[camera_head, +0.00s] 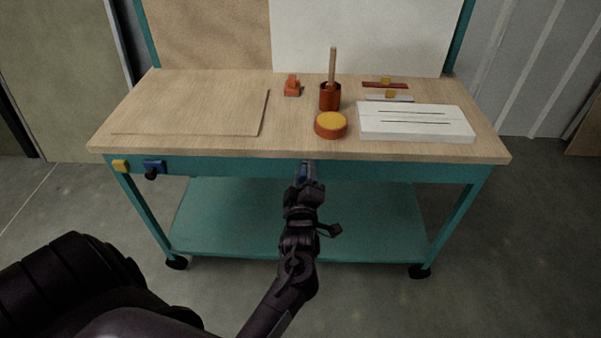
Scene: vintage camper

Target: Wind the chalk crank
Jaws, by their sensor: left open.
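A small blue device with a round black knob (153,168) is mounted on the front edge of the bench at the left; it looks like the chalk crank. My left gripper (306,170) is open and empty. It points at the middle of the bench's front edge, well to the right of the blue device and apart from it. Whether its fingertips touch the teal front rail cannot be told. My right gripper is not in view.
The wooden bench top (225,146) holds a thin board (190,112), a small orange tool (292,86), an orange cup (330,97) with a stick, a round yellow-topped piece (331,125) and a white slotted block (415,123). A yellow piece (120,166) sits left of the blue device.

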